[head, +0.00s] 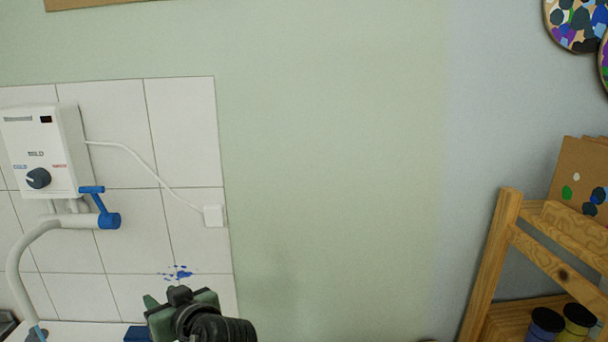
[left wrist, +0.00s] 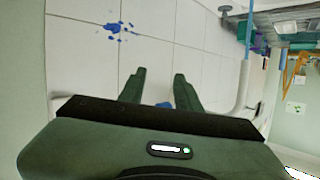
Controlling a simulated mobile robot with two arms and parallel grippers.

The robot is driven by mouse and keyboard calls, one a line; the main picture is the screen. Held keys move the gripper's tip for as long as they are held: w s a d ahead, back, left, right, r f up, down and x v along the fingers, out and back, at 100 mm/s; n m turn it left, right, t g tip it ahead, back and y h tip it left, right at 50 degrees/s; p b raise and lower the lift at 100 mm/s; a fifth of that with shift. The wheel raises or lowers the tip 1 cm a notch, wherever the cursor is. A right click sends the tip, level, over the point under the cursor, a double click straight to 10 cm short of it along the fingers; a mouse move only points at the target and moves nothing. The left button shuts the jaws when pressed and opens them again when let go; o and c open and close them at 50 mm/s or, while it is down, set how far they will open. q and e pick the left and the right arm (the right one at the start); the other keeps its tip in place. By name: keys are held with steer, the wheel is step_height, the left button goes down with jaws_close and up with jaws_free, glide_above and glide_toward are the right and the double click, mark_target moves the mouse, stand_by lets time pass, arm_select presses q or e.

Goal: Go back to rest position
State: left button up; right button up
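My left gripper (head: 168,298) is at the bottom of the head view, in front of the white tiles near a blue paint splatter. In the left wrist view its two green fingers (left wrist: 160,76) stand apart with a clear gap, and nothing is held between them. A small blue thing (left wrist: 164,105) shows beyond the gap, partly hidden by the gripper body. My right gripper is not in view.
A white water heater (head: 45,150) with a curved pipe and blue tap lever (head: 108,220) is on the tiled wall at left. A wooden easel or rack (head: 492,262) with paint jars (head: 545,325) stands at right. The wall between is bare.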

arm_select(q)
steer(key=s+f+m+g+h, duration=0.1)
steer(key=s+f+m+h, duration=0.4)
steer(key=f, duration=0.8)
steer(key=s+d+f+m+g+h, duration=0.3)
steer(key=s+f, duration=0.4)
steer(key=s, duration=0.5)
steer(key=s+d+f+m+g+h, duration=0.25)
steer(key=s+f, duration=0.35)
steer(key=s, duration=0.6)
steer(key=s+f+g+b, duration=0.1)
steer(key=s+f+b, duration=0.1)
steer(key=f, duration=1.5)
steer(key=s+f+b, duration=0.1)
steer(key=f+b, duration=0.2)
steer(key=f, duration=1.4)
steer(key=s+a+f+g+b, duration=0.1)
steer(key=s+a+f+b, duration=0.1)
steer(key=s+f, duration=1.4)
steer(key=shift+a+f+b, duration=0.25)
steer(key=shift+f+b, duration=0.2)
steer(key=shift+b, duration=0.1)
steer(key=shift+s, duration=0.15)
